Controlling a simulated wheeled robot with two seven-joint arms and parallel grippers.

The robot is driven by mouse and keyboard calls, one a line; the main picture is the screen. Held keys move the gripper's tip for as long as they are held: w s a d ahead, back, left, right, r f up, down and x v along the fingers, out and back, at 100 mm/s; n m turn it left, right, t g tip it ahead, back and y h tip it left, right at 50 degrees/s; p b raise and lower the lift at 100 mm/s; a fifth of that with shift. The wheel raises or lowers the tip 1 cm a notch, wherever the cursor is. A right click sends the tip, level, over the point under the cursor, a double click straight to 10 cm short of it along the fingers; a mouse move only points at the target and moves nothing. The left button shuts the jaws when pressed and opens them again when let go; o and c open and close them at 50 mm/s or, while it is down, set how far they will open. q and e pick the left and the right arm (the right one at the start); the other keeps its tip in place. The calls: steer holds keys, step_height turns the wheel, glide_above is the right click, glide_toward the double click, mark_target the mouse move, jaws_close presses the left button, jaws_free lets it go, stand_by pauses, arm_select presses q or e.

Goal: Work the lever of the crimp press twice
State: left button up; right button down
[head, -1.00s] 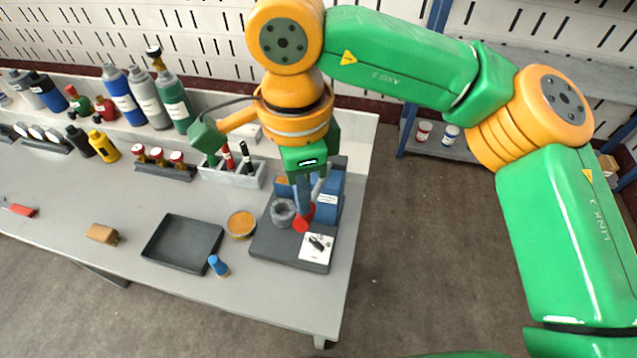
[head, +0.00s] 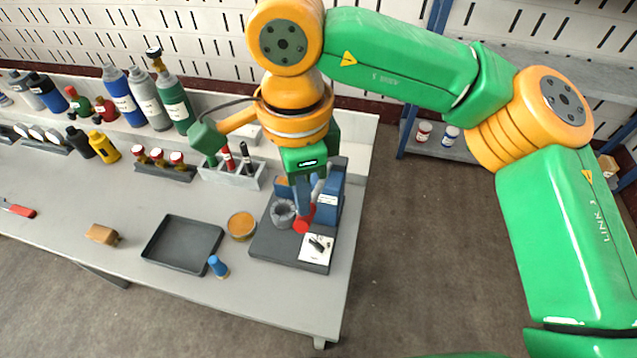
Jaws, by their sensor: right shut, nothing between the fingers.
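The crimp press stands near the right end of the bench, with a blue body (head: 331,200) on a dark grey base plate (head: 272,244). Its lever shows as a short grey bar with a red end (head: 304,220) above the front of the base. My right gripper (head: 305,204) points down over the press. Its fingers are shut and empty, right at the red end; I cannot tell whether they touch it. The fingers and wrist hide part of the lever and body. My left gripper is not in view.
A grey ring-shaped part (head: 283,212) and a white card (head: 316,248) are on the press base. Left of it are an amber round dish (head: 241,226), a blue-topped small bottle (head: 218,266) and a dark tray (head: 182,244). A marker holder (head: 232,175) stands behind. Bottles line the back.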

stand_by(0.4)
step_height(320, 180, down, 11)
steer(key=b, duration=1)
steer(key=r+p, duration=0.6)
steer(key=r, duration=0.1)
steer(key=r+p, duration=0.3)
steer(key=p, duration=0.1)
steer(key=shift+w+d+r, duration=0.15)
steer(key=shift+w+r, duration=0.15)
steer(key=shift+r, duration=0.1)
steer(key=shift+s+r, duration=0.1)
steer(key=shift+r, duration=0.2)
steer(key=shift+s+f, duration=0.15)
steer(key=shift+f, duration=0.05)
steer(key=shift+f, duration=0.15)
